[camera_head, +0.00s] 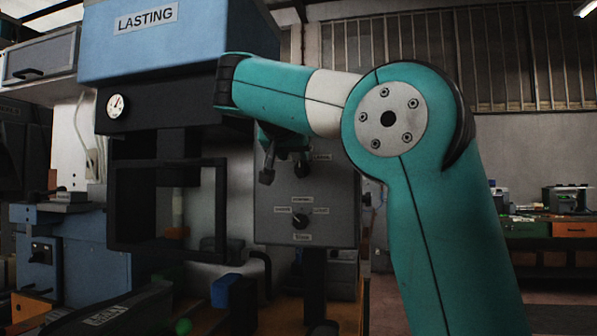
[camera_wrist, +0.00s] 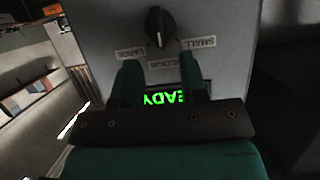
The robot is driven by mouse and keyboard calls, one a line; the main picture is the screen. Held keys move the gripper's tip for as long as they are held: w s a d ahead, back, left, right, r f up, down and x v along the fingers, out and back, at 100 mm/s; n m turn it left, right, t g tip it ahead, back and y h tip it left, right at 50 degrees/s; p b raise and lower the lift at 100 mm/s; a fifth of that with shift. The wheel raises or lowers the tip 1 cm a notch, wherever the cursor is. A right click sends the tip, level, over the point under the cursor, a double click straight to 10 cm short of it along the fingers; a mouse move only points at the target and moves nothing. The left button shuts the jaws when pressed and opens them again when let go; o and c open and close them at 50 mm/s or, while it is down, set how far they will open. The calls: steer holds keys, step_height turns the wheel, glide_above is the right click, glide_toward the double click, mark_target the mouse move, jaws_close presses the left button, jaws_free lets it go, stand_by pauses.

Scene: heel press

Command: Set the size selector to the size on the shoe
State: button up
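The size selector (camera_wrist: 159,27) is a dark knob on a grey panel. In the wrist view it appears upside down, with labels LARGE (camera_wrist: 130,53), MEDIUM (camera_wrist: 162,64) and SMALL (camera_wrist: 199,42) around it. A light mark on the knob seems to face MEDIUM. My gripper (camera_wrist: 160,70) is open and empty, its fingers apart and pointing toward the panel near the selector. In the head view my gripper (camera_head: 285,172) covers much of the panel's upper part. A dark object (camera_head: 110,308) with a pale label lies at lower left; I cannot tell whether it is the shoe.
A green READY display (camera_wrist: 165,98) shows between my fingers. The blue LASTING machine (camera_head: 190,45) stands left. A blue block (camera_head: 226,290) is below.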

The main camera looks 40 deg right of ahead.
mark_target(300, 162)
steer(key=x, duration=0.5)
steer(key=shift+w, duration=0.1)
jaws_close()
